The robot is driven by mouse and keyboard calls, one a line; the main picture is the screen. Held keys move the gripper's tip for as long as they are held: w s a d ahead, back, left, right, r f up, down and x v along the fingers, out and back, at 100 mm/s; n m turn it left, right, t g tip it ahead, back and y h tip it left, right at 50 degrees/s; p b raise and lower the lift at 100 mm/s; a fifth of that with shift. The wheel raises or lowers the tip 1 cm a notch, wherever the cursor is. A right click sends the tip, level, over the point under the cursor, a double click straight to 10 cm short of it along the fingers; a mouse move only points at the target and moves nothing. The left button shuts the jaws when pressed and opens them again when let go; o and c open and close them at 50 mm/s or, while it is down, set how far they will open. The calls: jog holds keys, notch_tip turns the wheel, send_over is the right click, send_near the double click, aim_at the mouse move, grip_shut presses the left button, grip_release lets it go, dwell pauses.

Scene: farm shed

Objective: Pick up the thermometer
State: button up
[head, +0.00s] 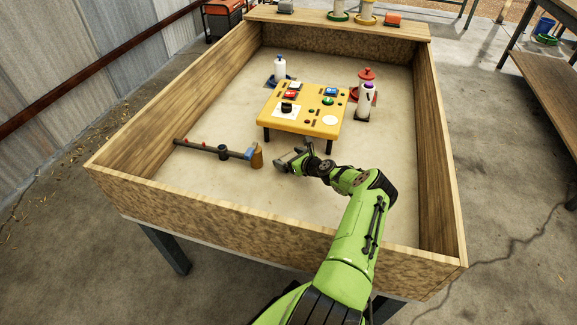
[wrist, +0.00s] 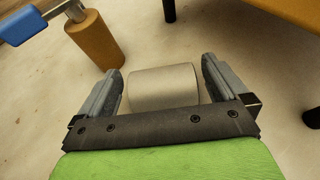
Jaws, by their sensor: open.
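I cannot make out a thing that is clearly a thermometer in either view. In the wrist view my gripper (wrist: 162,70) is open, and a plain pale grey cylinder (wrist: 163,86) lies on its side between the two fingers, with a gap on each side. In the head view my gripper (head: 283,160) is low inside the wooden box, in front of the yellow table; the cylinder is not clear there.
A low yellow table (head: 279,122) with several small items stands behind my gripper. Wooden walls (head: 200,212) enclose the sandy floor.

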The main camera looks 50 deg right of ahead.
aim_at(288, 156)
jog(key=shift+w+f, duration=0.15)
jog(key=shift+w, duration=0.2)
jog(key=c, duration=1.1)
notch_tip(288, 156, up, 10)
jog(key=p, duration=0.4)
